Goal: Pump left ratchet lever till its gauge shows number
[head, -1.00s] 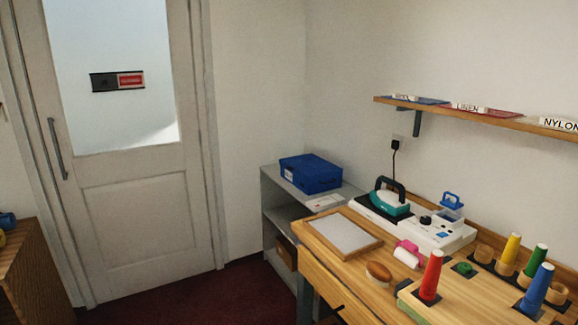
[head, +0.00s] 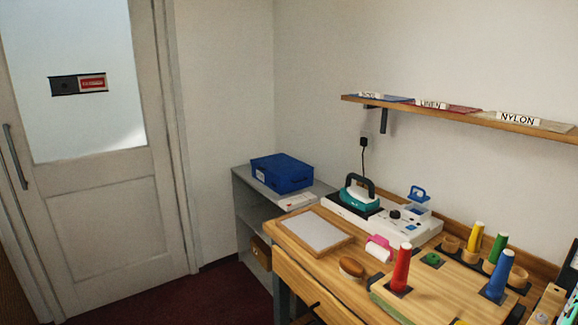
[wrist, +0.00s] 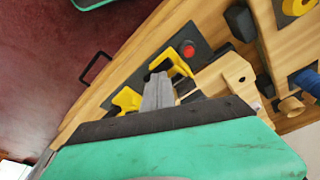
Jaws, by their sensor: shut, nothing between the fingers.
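I cannot pick out the left ratchet lever or its gauge for certain in either view. In the wrist view, a dark plate (wrist: 203,58) on the wooden counter carries a red button (wrist: 187,51) and yellow brackets (wrist: 177,65). My gripper (wrist: 158,80) is shut and empty. Its grey fingers lie together in front of the dark plate, between the yellow parts, and hide some of it. I cannot tell if they touch it. The head view does not show my gripper.
An iron (head: 357,197) stands behind. Wooden blocks (wrist: 232,78) sit beside the dark plate. A black handle (wrist: 95,66) shows at the counter's front.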

